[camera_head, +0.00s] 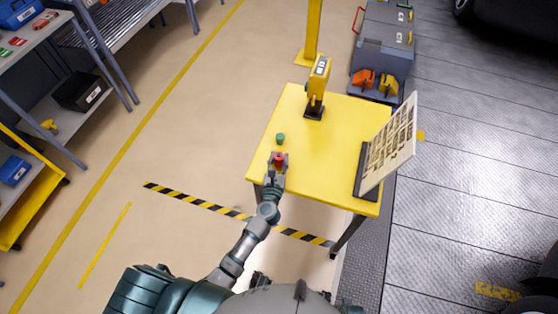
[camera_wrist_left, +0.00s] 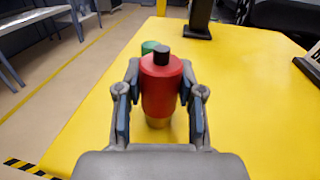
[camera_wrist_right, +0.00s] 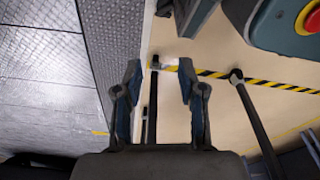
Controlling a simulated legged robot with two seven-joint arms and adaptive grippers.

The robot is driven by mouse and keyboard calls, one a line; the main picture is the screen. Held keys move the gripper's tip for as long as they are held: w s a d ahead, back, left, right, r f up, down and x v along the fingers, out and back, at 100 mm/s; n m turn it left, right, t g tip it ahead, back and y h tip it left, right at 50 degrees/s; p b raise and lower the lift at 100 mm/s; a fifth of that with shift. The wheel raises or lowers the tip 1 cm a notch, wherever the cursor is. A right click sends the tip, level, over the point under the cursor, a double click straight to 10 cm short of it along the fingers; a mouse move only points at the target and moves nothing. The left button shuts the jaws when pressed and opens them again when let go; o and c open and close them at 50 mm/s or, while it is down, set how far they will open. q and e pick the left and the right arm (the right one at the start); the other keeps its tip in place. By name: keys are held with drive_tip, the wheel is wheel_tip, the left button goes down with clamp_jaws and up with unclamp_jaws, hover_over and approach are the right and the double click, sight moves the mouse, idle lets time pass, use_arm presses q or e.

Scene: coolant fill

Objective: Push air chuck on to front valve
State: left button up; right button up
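A red bottle (camera_head: 279,157) with a black cap and a brassy base stands upright near the left edge of the yellow table (camera_head: 320,150). It also shows large in the left wrist view (camera_wrist_left: 160,88). My left gripper (camera_wrist_left: 160,75) has its fingers on either side of the bottle, spread about as wide as the right gripper's. Contact cannot be told. A green-topped object (camera_head: 280,138) stands just behind the bottle. My right gripper (camera_wrist_right: 160,75) is open and empty over the floor. I cannot make out an air chuck or a front valve.
A yellow device (camera_head: 319,80) on a black stand is at the table's back. A tilted board (camera_head: 388,148) stands at its right edge. A grey cart (camera_head: 382,55) is behind the table. Shelves stand at the left. The table's middle is clear.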

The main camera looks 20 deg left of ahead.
use_arm(q)
clamp_jaws()
drive_tip(key=shift+r, duration=0.1)
